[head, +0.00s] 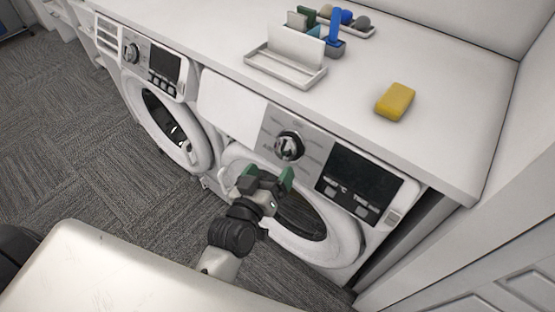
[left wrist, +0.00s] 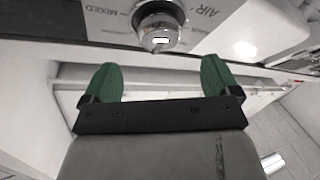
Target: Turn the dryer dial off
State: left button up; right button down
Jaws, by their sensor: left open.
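Two white front-loading machines stand under a white counter. The nearer one has a round chrome and black dial (head: 289,147) on a grey panel, left of a black display. The same dial (left wrist: 158,24) shows at the top middle of the left wrist view, with the printed words MIXED and AIR beside it. My left gripper (head: 266,180) is open and empty, in front of the nearer machine, a little below the dial in the head view. In the left wrist view its green fingers (left wrist: 161,80) are spread, apart from the dial. The right gripper is out of view.
The farther machine has its own dial (head: 131,53). On the counter (head: 440,135) are a yellow sponge (head: 395,101), a white tray holder (head: 286,68) and a caddy with a blue brush (head: 334,30). A white cabinet (head: 480,255) stands at the right.

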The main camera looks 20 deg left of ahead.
pick_arm(q)
jog(key=s, duration=0.3)
jog(key=shift+s+a+r, duration=0.1)
jog(key=shift+s+a, duration=0.05)
dwell(0.4)
